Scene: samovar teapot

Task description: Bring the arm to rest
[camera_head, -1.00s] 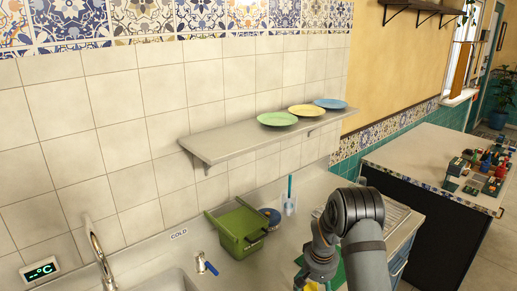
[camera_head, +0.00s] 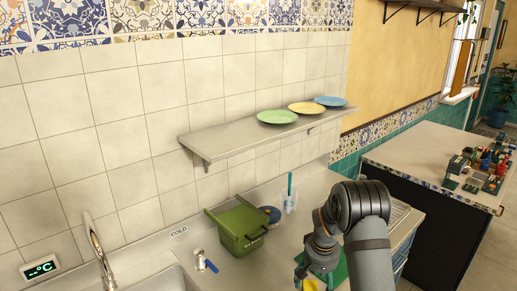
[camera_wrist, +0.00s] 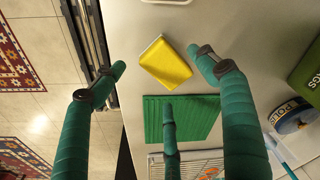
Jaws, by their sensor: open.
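My gripper (camera_wrist: 160,75) shows in the wrist view with its teal, ridged fingers spread open and nothing between them. A yellow sponge (camera_wrist: 166,64) lies on the counter below the fingers. A green ridged mat (camera_wrist: 182,121) lies beside the sponge, partly hidden by one finger. In the head view my arm reaches down over the right part of the counter, with the gripper (camera_head: 315,274) low in the picture. The green mat (camera_head: 340,272) is partly hidden behind my arm there.
A green bin (camera_head: 238,224) and a round tin (camera_head: 271,214) stand on the counter (camera_head: 305,190) left of my arm. A shelf (camera_head: 215,143) above holds three plates. A faucet (camera_head: 100,258) stands at the left. An island counter (camera_head: 420,150) is at the right.

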